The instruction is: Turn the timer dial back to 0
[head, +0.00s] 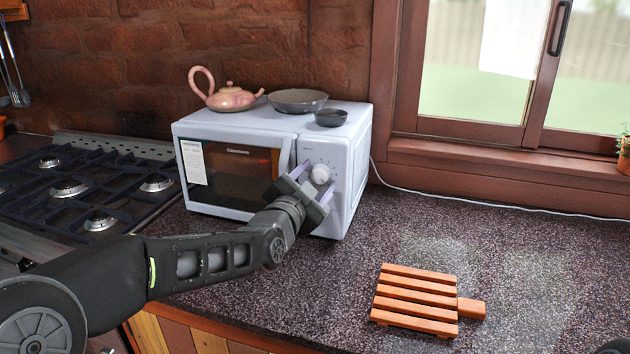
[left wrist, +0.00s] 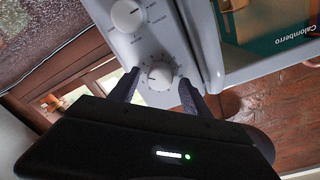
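A white microwave (head: 356,165) stands on the counter, with its control panel to the right of its door. A round white dial (head: 321,173) shows on the upper panel. It also shows in the left wrist view (left wrist: 160,75), ringed by small marks too fine to read. A second white dial (left wrist: 127,15) shows there; in the head view my gripper covers its place. Neither dial's label is legible. My left gripper (head: 317,179) is open at the panel, a finger on each side of the upper dial, with small gaps in the left wrist view. My right gripper is not in view.
A pink teapot (head: 231,98), a grey bowl (head: 298,101) and a small dark bowl (head: 331,118) sit on the microwave. A gas stove (head: 75,180) is at left. A slatted wooden trivet (head: 417,301) lies on the counter (head: 520,260), which is otherwise clear at right.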

